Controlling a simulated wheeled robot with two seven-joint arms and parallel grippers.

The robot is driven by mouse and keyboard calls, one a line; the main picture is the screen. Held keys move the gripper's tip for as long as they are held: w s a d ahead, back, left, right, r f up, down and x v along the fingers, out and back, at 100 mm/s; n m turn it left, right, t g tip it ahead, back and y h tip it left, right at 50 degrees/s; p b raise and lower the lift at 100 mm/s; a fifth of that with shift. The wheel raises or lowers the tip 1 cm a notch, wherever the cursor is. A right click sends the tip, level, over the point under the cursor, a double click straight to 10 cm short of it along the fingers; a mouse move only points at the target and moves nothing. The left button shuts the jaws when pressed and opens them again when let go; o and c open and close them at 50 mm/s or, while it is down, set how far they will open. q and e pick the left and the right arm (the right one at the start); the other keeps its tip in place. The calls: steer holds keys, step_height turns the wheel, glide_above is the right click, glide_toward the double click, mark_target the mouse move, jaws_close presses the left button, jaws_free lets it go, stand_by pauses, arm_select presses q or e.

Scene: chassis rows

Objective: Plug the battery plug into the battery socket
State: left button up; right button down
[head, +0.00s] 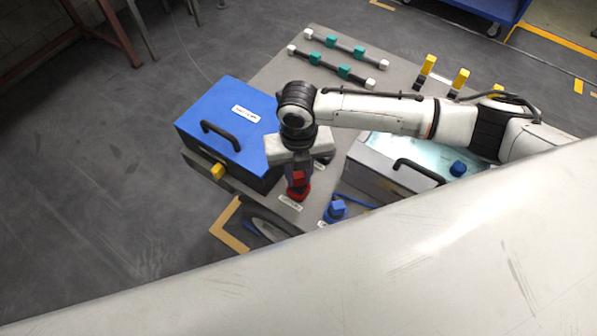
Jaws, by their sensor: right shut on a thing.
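My right gripper (298,172) points down at the front edge of the grey table, shut on a red plug (298,178), most likely the battery plug. The gripper hides part of it. Directly below is a red socket-like base (299,195) with a white label in front, too small to read; it looks like the battery socket. The plug is over or at this base; I cannot tell whether it is seated. My left gripper is not in view.
A blue box (222,120) with a black handle stands left of the gripper. A blue connector (337,209) is close at the right. A metal box (375,165) lies beneath my right arm. Rods with teal blocks (331,69) and yellow-topped pieces (429,64) are at the back.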

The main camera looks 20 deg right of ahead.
steer(key=shift+f+b, duration=0.6)
steer(key=shift+f, duration=0.5)
steer(key=c, duration=1.4)
jaws_free()
steer(key=shift+r, duration=0.1)
step_height(320, 180, up, 10)
steer(key=shift+r, duration=0.1)
steer(key=shift+s, duration=0.1)
